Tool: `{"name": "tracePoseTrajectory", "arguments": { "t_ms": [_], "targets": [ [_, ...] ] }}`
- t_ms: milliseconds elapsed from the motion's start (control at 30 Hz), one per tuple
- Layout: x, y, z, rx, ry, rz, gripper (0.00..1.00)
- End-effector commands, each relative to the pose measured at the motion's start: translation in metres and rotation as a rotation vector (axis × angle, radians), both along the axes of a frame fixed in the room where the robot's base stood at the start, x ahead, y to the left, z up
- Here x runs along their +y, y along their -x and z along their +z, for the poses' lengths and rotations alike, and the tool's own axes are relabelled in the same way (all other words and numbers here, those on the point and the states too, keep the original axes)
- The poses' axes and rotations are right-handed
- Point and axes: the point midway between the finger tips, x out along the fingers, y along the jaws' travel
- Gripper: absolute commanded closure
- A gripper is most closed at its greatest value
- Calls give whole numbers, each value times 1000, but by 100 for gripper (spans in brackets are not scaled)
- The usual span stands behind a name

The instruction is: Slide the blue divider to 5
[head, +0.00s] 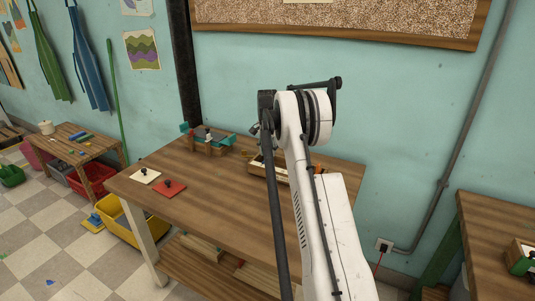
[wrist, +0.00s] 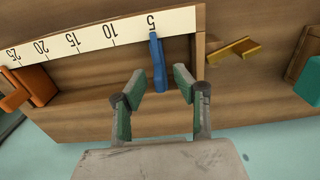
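The blue divider (wrist: 158,64) shows in the wrist view, upright against a pale number strip (wrist: 95,38) marked 5 to 25. Its upper end lies just under the 5 mark. My gripper (wrist: 160,85) is open, its two green-padded fingers apart, one on each side of the divider's lower end in the picture. I see gaps between both fingertips and the divider. An orange divider (wrist: 28,84) stands near the 25 end. In the head view the wooden box (head: 257,167) is partly behind my arm, which hides the blue divider and my gripper.
A yellow piece (wrist: 235,48) lies right of the strip in the wrist view. A wooden block with teal ends (head: 208,141) stands at the table's back left. Cream (head: 143,176) and red (head: 170,188) plates with knobs lie on the left; the table's front middle is clear.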

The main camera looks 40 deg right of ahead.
Motion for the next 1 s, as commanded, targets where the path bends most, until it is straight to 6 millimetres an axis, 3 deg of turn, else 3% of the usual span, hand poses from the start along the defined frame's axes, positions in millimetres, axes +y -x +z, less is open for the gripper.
{"name": "tracePoseTrajectory", "arguments": {
  "t_ms": [400,600,1000],
  "targets": [
    [0,0,76,0,0,0,71],
    [0,0,103,0,0,0,71],
    [0,0,115,0,0,0,71]
  ]
}}
